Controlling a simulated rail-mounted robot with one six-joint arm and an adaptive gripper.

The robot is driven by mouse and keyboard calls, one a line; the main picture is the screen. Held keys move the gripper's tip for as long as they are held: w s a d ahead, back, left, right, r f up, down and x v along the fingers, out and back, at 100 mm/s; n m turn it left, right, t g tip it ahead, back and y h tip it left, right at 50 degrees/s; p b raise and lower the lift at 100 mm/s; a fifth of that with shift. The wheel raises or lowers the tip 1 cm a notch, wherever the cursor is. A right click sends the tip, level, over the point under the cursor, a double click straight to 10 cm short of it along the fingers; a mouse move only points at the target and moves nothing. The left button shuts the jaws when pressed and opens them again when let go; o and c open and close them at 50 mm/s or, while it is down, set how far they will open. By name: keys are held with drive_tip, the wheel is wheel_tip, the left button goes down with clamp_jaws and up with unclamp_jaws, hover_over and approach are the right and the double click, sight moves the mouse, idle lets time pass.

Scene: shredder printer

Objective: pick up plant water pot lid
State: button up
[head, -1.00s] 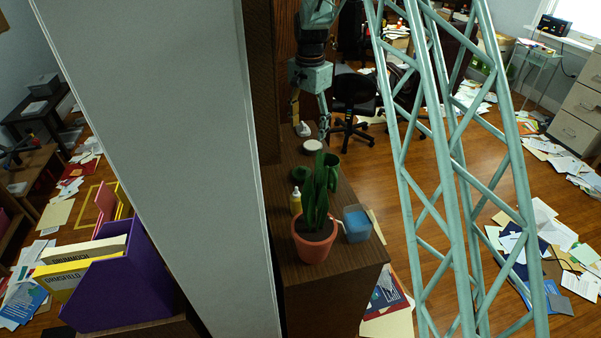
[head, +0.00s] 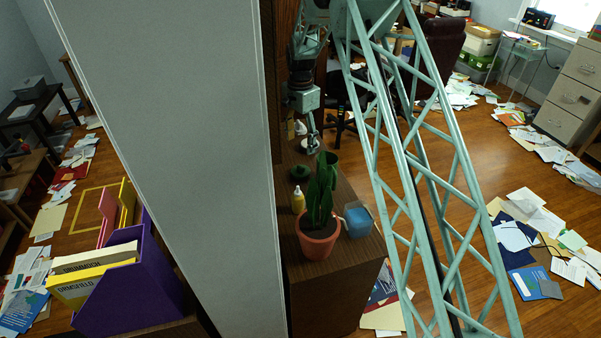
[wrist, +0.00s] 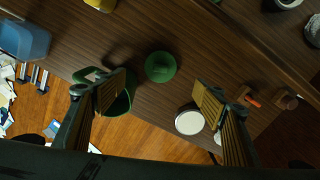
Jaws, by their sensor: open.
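The round green lid (wrist: 160,67) lies flat on the brown cabinet top in the wrist view, above the gap between my fingertips. It also shows in the head view (head: 300,172), behind the yellow bottle. The green water pot (wrist: 120,104) stands left of the lid in the wrist view, partly covered by my left finger. In the head view the pot (head: 333,158) is partly behind the plant. My gripper (wrist: 160,93) is open and empty above the cabinet, its fingers on either side of the lid's position. In the head view my gripper (head: 311,143) is beyond the lid.
A potted plant (head: 319,240), a yellow bottle (head: 298,201) and a blue container (head: 358,220) stand on the cabinet's near part. A white round thing (wrist: 189,121) lies near my right finger. Papers (head: 530,220) litter the floor at right.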

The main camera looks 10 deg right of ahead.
drive_tip(key=shift+f, duration=0.15)
hover_over(301, 166)
drive_tip(key=f, duration=0.8)
drive_tip(key=shift+s+a+p, duration=0.2)
drive_tip(key=shift+s+p, duration=0.1)
drive_tip(key=shift+f, duration=0.2)
drive_tip(key=shift+f, duration=0.15)
drive_tip(key=shift+w+d+f+p, duration=0.1)
drive_tip(key=shift+f+p, duration=0.15)
drive_tip(key=shift+f, duration=0.95)
drive_tip(key=shift+w+f+p, duration=0.1)
drive_tip(key=shift+f+p, duration=0.1)
drive_tip(key=shift+f, duration=1)
drive_tip(key=shift+c, duration=0.2)
drive_tip(key=c, duration=0.7)
